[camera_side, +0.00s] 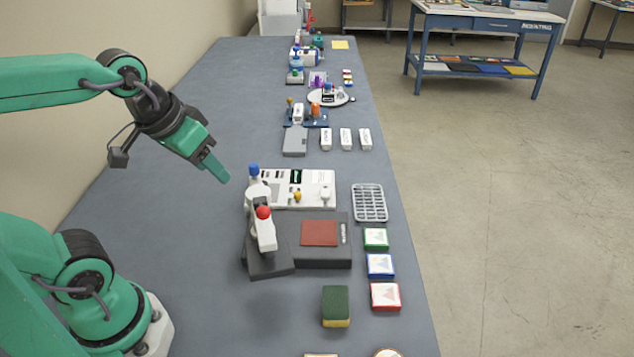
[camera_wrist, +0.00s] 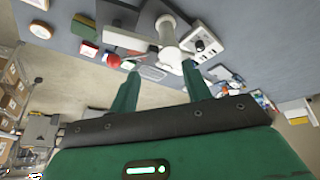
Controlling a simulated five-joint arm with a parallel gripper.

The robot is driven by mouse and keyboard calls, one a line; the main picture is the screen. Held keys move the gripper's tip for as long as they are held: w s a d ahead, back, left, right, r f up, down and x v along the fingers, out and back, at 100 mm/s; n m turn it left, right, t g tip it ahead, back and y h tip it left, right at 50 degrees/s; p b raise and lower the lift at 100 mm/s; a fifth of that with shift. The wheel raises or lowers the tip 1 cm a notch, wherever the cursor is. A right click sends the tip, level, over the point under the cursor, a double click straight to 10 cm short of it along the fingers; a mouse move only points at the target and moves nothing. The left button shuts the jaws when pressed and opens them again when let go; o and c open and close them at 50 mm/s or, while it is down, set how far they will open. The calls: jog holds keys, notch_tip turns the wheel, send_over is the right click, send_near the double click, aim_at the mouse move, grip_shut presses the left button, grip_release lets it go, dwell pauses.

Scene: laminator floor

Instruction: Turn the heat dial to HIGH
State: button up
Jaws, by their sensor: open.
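A white control panel (camera_side: 315,179) stands at the back of the dark machine (camera_side: 325,229) in the side view. It carries a small yellow knob (camera_side: 297,197) and a pale knob (camera_side: 325,194). I cannot read which one is the heat dial or where it points. A blue-topped post (camera_side: 253,171) and a red-balled lever (camera_side: 263,212) stand at its left. My gripper (camera_side: 216,168) is above the table, left of the panel and apart from it. In the wrist view my gripper (camera_wrist: 160,69) has its fingers spread, with nothing between them. The white panel (camera_wrist: 206,42) shows beyond them.
Right of the machine are a grey rack (camera_side: 369,203) and green (camera_side: 376,239), blue (camera_side: 380,265) and red (camera_side: 385,296) tiles. A green-and-yellow sponge (camera_side: 336,306) lies in front. Other small stations line the table behind. The table's left side is clear.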

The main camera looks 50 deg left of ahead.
jog(key=w+a+f+n+g, duration=0.1)
jog(key=w+a+f+n, duration=0.3)
jog(key=w+n, duration=0.1)
jog(key=w+a+f+n+g, duration=0.2)
jog(key=w+a+f+n, duration=0.1)
jog(key=w+n, duration=0.3)
jog(key=w+a+f+n+g, duration=0.2)
jog(key=w+a+f+n, duration=0.2)
jog(key=w, duration=0.3)
jog(key=shift+w+a+f+n, duration=0.15)
jog(key=shift+a+n, duration=0.25)
jog(key=shift+w+a+f+n, duration=0.15)
jog(key=shift+a+n, duration=0.2)
jog(key=shift+n, duration=0.05)
jog(key=shift+w+a+f, duration=0.15)
jog(key=shift+f, duration=0.05)
jog(key=shift+f, duration=0.15)
jog(key=shift+f, duration=3.75)
jog(key=c, duration=1)
